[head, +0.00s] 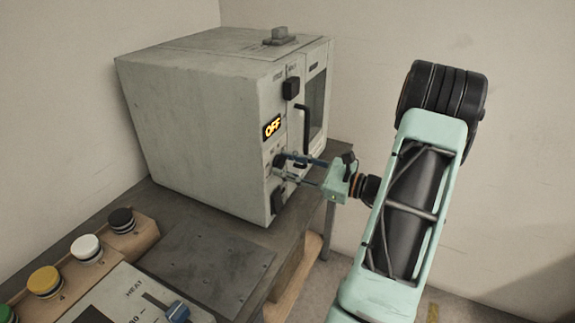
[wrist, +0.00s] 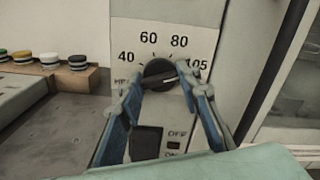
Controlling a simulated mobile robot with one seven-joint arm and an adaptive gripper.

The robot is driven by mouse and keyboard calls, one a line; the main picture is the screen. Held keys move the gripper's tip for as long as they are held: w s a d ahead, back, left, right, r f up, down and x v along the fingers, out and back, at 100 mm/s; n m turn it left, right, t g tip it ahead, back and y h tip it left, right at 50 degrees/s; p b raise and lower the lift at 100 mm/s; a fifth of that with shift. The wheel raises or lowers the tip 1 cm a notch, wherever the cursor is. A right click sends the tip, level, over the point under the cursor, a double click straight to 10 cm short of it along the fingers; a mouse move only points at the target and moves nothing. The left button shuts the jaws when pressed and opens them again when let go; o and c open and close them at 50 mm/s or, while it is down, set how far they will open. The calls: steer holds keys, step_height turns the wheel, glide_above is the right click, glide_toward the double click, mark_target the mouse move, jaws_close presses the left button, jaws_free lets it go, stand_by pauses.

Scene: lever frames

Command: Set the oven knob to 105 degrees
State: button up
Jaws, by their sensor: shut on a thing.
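The oven (head: 190,110) is a grey box on the bench, with its control panel facing right in the head view. The black oven knob (wrist: 159,72) sits on a pale panel in the wrist view, under a scale reading 40, 60, 80 and 105. A pale mark on the knob runs roughly sideways, its right end toward the 105 side; the exact setting is hard to tell. My gripper (wrist: 162,83) is shut on the knob, one blue finger on each side. In the head view my gripper (head: 287,166) reaches the panel from the right.
A black rocker switch (wrist: 147,141) marked OFF is below the knob. A dark door handle (head: 303,135) stands out near the knob. A wooden strip with coloured buttons (head: 86,247) and a panel with a blue slider (head: 177,312) are at lower left.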

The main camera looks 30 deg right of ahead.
steer(key=o, duration=1.2)
steer(key=shift+c, duration=0.2)
steer(key=v, duration=1.2)
steer(key=shift+f, duration=0.1)
